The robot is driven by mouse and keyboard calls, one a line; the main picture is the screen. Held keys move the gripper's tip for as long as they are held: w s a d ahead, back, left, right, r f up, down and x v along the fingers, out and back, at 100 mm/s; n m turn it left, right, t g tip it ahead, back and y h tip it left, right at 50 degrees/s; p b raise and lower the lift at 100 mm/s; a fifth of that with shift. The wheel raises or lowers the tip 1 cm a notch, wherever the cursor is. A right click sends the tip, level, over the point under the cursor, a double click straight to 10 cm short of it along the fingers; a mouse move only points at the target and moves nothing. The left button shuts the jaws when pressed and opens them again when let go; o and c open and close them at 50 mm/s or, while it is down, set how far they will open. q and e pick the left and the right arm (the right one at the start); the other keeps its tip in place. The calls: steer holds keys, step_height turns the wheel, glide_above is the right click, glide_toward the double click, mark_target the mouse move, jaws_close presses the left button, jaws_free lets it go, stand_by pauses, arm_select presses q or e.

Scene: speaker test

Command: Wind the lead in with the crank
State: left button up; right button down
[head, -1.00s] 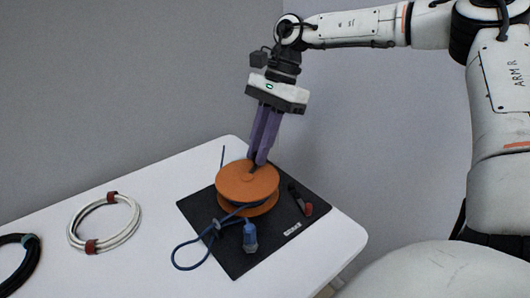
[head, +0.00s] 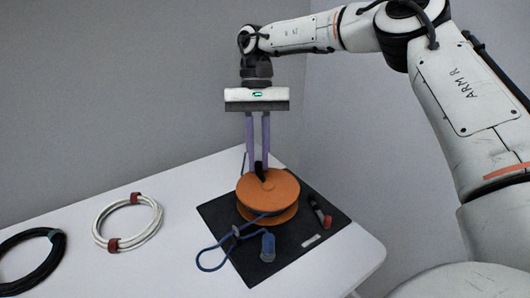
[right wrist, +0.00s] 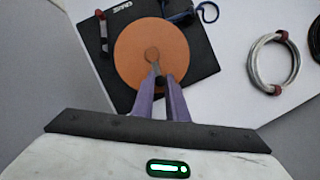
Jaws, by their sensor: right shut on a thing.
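An orange reel (head: 285,187) lies flat on a black mat (head: 228,215), and it also shows in the right wrist view (right wrist: 130,52). A grey crank arm (right wrist: 156,68) runs from the hub to a dark knob (head: 260,168). My right gripper (head: 259,168) points down with purple fingers shut on that crank knob, at the reel's far-left side. The blue lead (head: 200,262) comes from the reel, passes a small grey guide (head: 236,231) and makes a loose loop at the mat's edge. Its blue plug (head: 268,246) lies in front of the reel. My left gripper is not seen.
A red and black tool (head: 321,213) lies on the mat right of the reel. A white coil (head: 127,222) and a black coil (head: 30,262) lie to the left on the white table (head: 180,260). A grey wall stands behind.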

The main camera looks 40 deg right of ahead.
mark_target(250, 186)
steer(key=shift+w+a+r+n+h+p, duration=0.15)
steer(key=shift+a+n+h+p, duration=0.25)
steer(key=shift+n, duration=0.5)
steer(key=shift+a+n+g, duration=0.3)
steer(key=shift+a+n, duration=0.2)
steer(key=shift+n, duration=0.4)
steer(key=shift+a+n+h+p, duration=0.3)
steer(key=shift+a+n+h, duration=0.25)
steer(key=shift+n, duration=0.45)
steer(key=shift+a+f+n+h+b, duration=0.15)
steer(key=shift+a+n+h+b, duration=0.15)
steer(key=shift+n, duration=0.3)
steer(key=shift+a+f+n+h+b, duration=0.15)
steer(key=shift+n+h+b, duration=0.15)
steer(key=shift+n, duration=0.3)
steer(key=shift+s+a+n+b, duration=0.25)
steer(key=shift+n+b, duration=0.15)
steer(key=shift+n, duration=0.3)
steer(key=shift+s+a+r+n+h+b, duration=0.1)
steer(key=shift+s+a+n+h+b, duration=0.1)
steer(key=shift+n+h+b, duration=0.25)
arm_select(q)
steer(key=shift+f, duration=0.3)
arm_select(e)
steer(key=shift+a+n, duration=0.1)
steer(key=shift+n, duration=0.15)
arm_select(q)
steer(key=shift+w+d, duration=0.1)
arm_select(e)
steer(key=shift+r, duration=0.1)
